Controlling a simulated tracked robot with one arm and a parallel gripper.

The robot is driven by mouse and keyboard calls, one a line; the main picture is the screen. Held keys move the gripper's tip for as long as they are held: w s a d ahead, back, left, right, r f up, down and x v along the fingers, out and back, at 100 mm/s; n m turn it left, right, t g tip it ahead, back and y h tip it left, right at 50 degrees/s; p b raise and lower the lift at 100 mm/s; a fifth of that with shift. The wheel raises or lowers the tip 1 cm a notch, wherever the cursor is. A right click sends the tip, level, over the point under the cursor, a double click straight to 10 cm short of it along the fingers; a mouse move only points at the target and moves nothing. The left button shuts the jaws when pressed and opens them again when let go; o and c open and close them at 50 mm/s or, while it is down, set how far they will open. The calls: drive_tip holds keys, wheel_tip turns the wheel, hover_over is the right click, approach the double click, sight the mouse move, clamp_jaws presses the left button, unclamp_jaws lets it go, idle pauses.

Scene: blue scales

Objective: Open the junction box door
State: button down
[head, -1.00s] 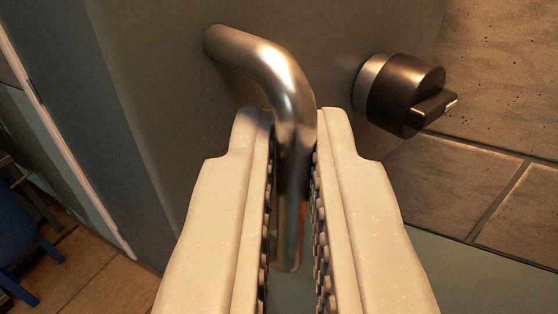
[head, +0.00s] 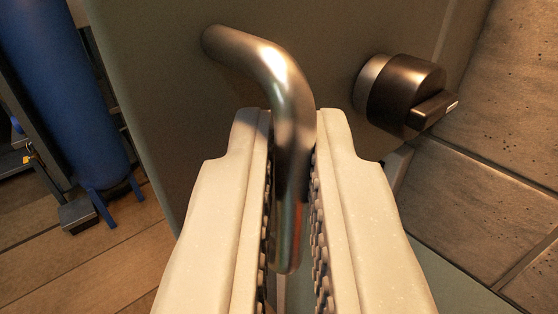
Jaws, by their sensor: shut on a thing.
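The grey door (head: 165,95) of the junction box fills the upper middle of the view and stands at an angle to the tiled wall on the right. A bent metal handle (head: 262,55) sticks out from it and turns downward. My gripper (head: 290,130) is shut on the handle, with one pale finger on each side of its straight part. A dark round knob (head: 405,92) with a flat thumb-turn sits on the door to the right of the handle. The inside of the box is not in view.
Grey wall tiles (head: 480,185) lie close on the right. At the left, past the door's edge, a blue cylinder (head: 68,95) on legs stands on a brown tiled floor (head: 95,265), which has free room in front of it.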

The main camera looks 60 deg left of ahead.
drive_tip(key=shift+f, duration=0.3)
drive_tip(key=c, duration=1.9)
unclamp_jaws()
drive_tip(key=shift+c, duration=0.2)
drive_tip(key=o, duration=0.4)
drive_tip(key=shift+w+f, duration=0.1)
drive_tip(key=shift+w, duration=0.2)
drive_tip(key=shift+s, duration=0.1)
drive_tip(key=b+v, duration=0.3)
drive_tip(key=v, duration=1.1)
drive_tip(key=shift+b, duration=0.3)
drive_tip(key=shift+w+r, duration=0.2)
drive_tip(key=shift+w, duration=0.05)
